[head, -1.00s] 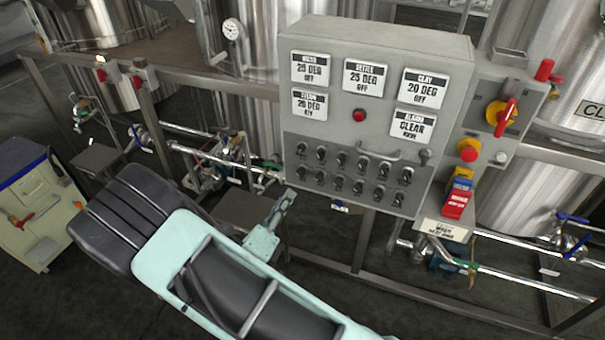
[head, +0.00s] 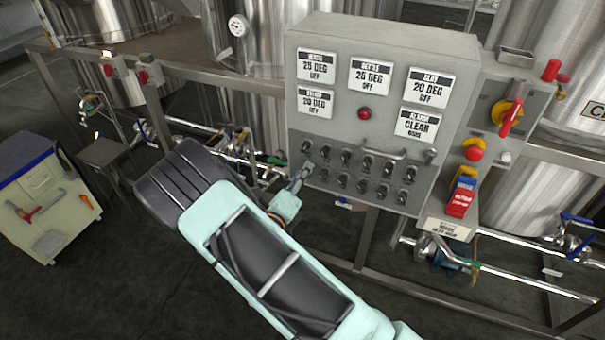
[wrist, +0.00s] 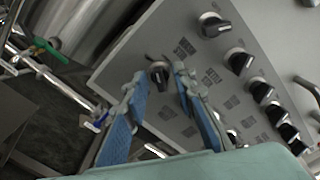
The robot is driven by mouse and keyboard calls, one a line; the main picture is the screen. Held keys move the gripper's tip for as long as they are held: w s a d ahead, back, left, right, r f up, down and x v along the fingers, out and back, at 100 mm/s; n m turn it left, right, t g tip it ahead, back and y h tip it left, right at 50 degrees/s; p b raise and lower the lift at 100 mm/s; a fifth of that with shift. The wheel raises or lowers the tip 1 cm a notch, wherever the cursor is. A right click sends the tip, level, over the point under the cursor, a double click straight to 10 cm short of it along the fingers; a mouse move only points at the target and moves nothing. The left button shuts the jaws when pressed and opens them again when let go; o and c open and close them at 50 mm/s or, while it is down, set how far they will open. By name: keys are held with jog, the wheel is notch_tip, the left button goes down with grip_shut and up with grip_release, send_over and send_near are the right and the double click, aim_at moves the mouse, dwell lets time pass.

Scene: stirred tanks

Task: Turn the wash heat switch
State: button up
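My gripper (head: 302,174) is at the left end of the lower row. In the wrist view my gripper (wrist: 158,78) is open, with its two blue-padded fingers apart. The lower-left switch (wrist: 158,74) shows between the fingertips. I cannot tell whether either finger touches it. The top-left display (head: 317,65), which seems to read wash, shows 25 DEG OFF.
A red lamp (head: 365,114) and a bar handle (head: 383,154) are on the box. A red-and-yellow isolator (head: 507,114) and emergency button (head: 474,151) are to its right. Steel frame rails (head: 400,265) and pipes run below. A cream cart (head: 45,205) stands left.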

grip_shut()
jog(key=shift+m, duration=0.3)
jog(key=m+b, duration=1.9)
jog(key=m, duration=0.4)
jog(key=shift+f, duration=0.15)
jog(key=shift+m+b, duration=0.3)
jog(key=shift+b, duration=0.15)
